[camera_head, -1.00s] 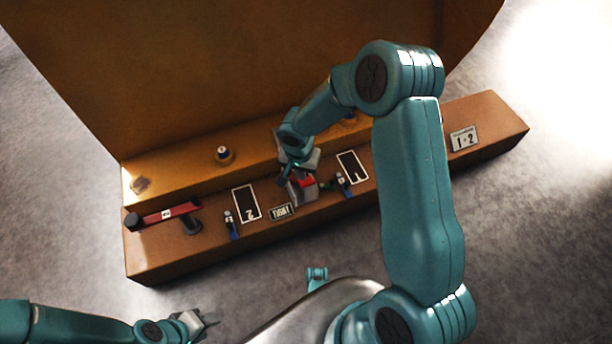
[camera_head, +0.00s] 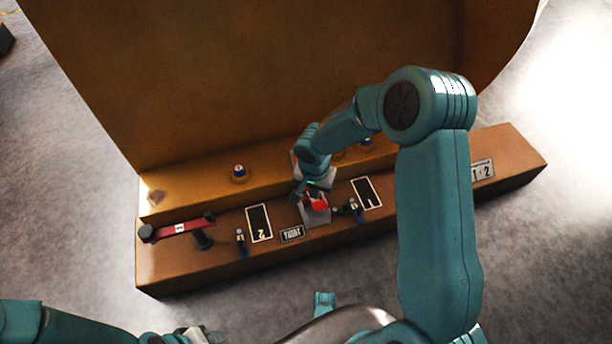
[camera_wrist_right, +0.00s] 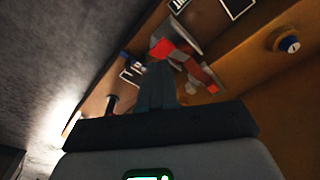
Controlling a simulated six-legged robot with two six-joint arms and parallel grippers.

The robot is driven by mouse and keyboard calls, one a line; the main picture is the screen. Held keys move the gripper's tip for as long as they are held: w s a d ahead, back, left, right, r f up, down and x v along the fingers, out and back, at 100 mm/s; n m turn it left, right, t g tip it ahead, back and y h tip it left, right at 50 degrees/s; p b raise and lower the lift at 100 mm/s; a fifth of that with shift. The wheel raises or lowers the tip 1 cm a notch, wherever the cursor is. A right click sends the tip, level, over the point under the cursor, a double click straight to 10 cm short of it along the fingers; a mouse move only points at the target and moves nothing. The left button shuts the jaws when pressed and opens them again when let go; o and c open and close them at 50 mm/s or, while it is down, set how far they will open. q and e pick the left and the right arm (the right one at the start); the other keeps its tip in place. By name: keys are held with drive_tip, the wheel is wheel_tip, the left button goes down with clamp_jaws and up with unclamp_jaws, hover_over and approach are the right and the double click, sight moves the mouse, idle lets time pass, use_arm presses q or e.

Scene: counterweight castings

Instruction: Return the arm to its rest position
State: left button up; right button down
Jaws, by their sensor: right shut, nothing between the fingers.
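My right arm reaches over the brown casting ledge (camera_head: 200,262). My right gripper (camera_head: 299,194) is shut and empty, close beside a red part (camera_head: 316,202) on a grey block (camera_head: 315,218). I cannot tell whether they touch. In the right wrist view the closed fingers (camera_wrist_right: 160,85) point toward the ledge, with the red part (camera_wrist_right: 162,48) just beyond their tips. My left gripper (camera_head: 203,336) is at the bottom edge, mostly cut off, and its jaws cannot be read.
A red bar (camera_head: 180,228) on black posts sits at the ledge's left end. Two framed plates, 2 (camera_head: 259,223) and 1 (camera_head: 367,193), blue-handled clamps (camera_head: 241,242) and a knob (camera_head: 239,172) surround the gripper. A tall brown wall (camera_head: 260,80) rises behind. Grey floor (camera_head: 60,220) is clear at left.

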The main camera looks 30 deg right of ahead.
drive_tip(key=s+a+f+n+g+y, duration=0.1)
drive_tip(key=s+a+f+n+y, duration=0.15)
drive_tip(key=s+a, duration=0.35)
drive_tip(key=s+a+f+n+y, duration=0.1)
drive_tip(key=s+a+f, duration=0.35)
drive_tip(key=s, duration=0.35)
drive_tip(key=s+a+f+n+g+y, duration=0.1)
drive_tip(key=s+a+f+y, duration=0.15)
drive_tip(key=s+a, duration=0.4)
wheel_tip(320, 180, up, 28)
drive_tip(key=w+d+n+t+h+p, duration=0.1)
drive_tip(key=n+p, duration=0.2)
drive_tip(key=p, duration=2.5)
drive_tip(key=shift+w+d+f+t, duration=0.2)
drive_tip(key=shift+w+t, duration=0.1)
drive_tip(key=shift+w, duration=0.1)
drive_tip(key=shift+n, duration=0.25)
